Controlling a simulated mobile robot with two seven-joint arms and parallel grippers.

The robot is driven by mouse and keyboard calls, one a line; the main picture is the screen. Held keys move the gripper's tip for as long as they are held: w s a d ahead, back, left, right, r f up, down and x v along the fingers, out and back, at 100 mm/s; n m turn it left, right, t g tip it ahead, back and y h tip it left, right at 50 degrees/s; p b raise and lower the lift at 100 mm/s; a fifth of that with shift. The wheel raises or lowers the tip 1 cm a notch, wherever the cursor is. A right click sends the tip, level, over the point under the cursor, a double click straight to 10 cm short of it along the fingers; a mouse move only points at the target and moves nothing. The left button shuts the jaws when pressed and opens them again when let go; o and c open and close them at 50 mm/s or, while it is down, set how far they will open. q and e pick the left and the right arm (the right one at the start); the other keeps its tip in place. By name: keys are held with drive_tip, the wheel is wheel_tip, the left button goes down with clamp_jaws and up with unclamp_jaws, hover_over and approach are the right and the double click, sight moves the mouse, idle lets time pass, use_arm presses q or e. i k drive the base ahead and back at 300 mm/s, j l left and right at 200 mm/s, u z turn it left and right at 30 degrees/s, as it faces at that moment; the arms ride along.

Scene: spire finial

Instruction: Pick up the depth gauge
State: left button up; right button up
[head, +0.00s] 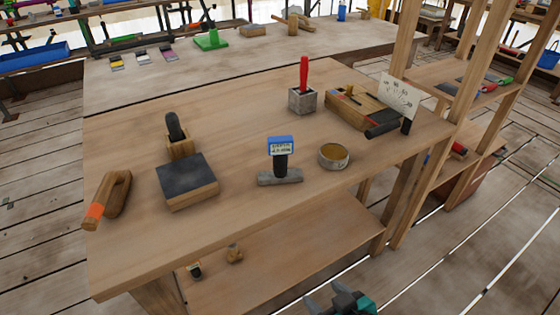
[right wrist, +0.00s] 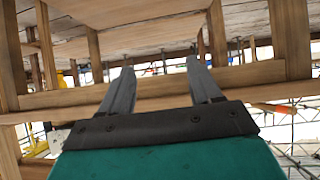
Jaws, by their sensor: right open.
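The depth gauge (head: 280,168) stands upright near the front edge of the wooden workbench (head: 235,123). It has a grey bar-shaped base, a black stem and a blue-and-white label head whose lettering is too small to read surely. My right gripper (head: 328,297) is at the bottom of the head view, in front of and below the bench top, well away from the gauge. In the right wrist view its two grey fingers (right wrist: 160,68) are apart with nothing between them. The gauge does not show in that view. My left gripper is not in view.
A round tin (head: 334,156) stands close to the gauge's right. A dark-topped block (head: 187,181) lies to its left, and a stone cube (head: 302,100) with a red-handled tool is behind. A wooden box (head: 352,112) is at right. A lower shelf (head: 290,255) runs under the bench top.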

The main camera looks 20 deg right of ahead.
sight(279, 147)
drive_tip(key=u, duration=0.35)
drive_tip(key=l+u, duration=0.15)
drive_tip(key=u, duration=0.55)
drive_tip(key=k+l+u, duration=0.15)
drive_tip(key=l+u, duration=0.25)
drive_tip(key=k+l+u, duration=0.2)
drive_tip(key=l+u, duration=0.2)
drive_tip(key=k+l+u, duration=0.25)
drive_tip(key=k+l, duration=0.3)
drive_tip(key=l, duration=0.6)
drive_tip(key=i, duration=0.15)
